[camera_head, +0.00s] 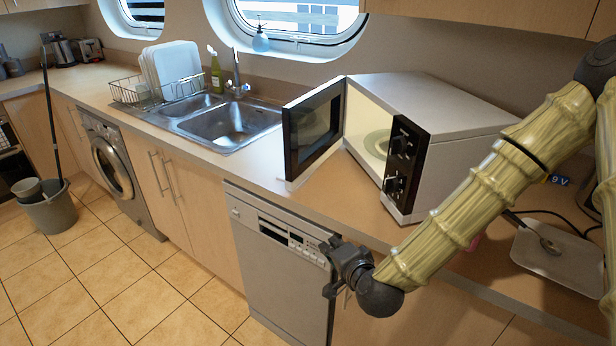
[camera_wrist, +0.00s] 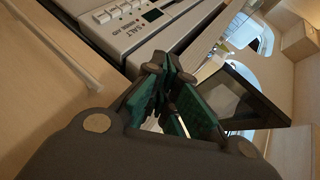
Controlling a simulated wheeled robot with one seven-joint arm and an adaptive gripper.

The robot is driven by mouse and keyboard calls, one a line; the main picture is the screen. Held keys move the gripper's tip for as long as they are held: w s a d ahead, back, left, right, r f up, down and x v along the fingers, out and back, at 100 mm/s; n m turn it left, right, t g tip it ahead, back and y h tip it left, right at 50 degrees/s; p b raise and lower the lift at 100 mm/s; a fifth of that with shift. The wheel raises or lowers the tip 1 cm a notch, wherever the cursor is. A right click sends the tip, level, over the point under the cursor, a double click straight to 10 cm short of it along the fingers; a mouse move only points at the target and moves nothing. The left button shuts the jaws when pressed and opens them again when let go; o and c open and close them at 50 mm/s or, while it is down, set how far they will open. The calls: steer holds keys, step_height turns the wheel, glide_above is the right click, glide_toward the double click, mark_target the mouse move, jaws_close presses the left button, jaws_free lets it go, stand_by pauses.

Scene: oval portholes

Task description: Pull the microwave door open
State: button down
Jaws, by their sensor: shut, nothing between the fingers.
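The microwave (camera_head: 456,108) stands on the counter with its door (camera_head: 314,124) swung open to the left, and its lit inside with a round plate (camera_head: 377,143) shows. The dark control panel with knobs (camera_head: 404,164) is at its right front. My gripper (camera_head: 330,268) is below the counter edge, in front of the dishwasher's right side and apart from the microwave door. In the wrist view my gripper (camera_wrist: 176,82) has its fingers together with nothing held. The dark door (camera_wrist: 236,98) shows behind the fingers there.
The dishwasher (camera_head: 272,258) is under the counter, with its panel close in the wrist view (camera_wrist: 150,32). A sink (camera_head: 232,122) and dish rack (camera_head: 150,92) lie to the left. A tray with a spoon (camera_head: 548,252) is at right. The tiled floor at left has a bucket (camera_head: 50,210).

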steer(key=w+r+m+t+b, duration=0.3)
steer(key=w+r+m+t, duration=0.15)
steer(key=r, duration=1.05)
steer(key=p, duration=0.2)
glide_toward(302, 149)
steer(key=w+d, duration=0.2)
steer(key=w, duration=0.1)
steer(key=shift+w+a+f+p, duration=0.1)
steer(key=shift+w+a+p, duration=0.3)
steer(key=shift+a, duration=0.35)
steer(key=shift+w+a+f+p, duration=0.15)
steer(key=shift+w+a, duration=0.35)
steer(key=shift+a, duration=0.3)
steer(key=shift+a+t+h, duration=0.2)
steer(key=shift+t+h, duration=0.05)
steer(key=shift+h, duration=0.05)
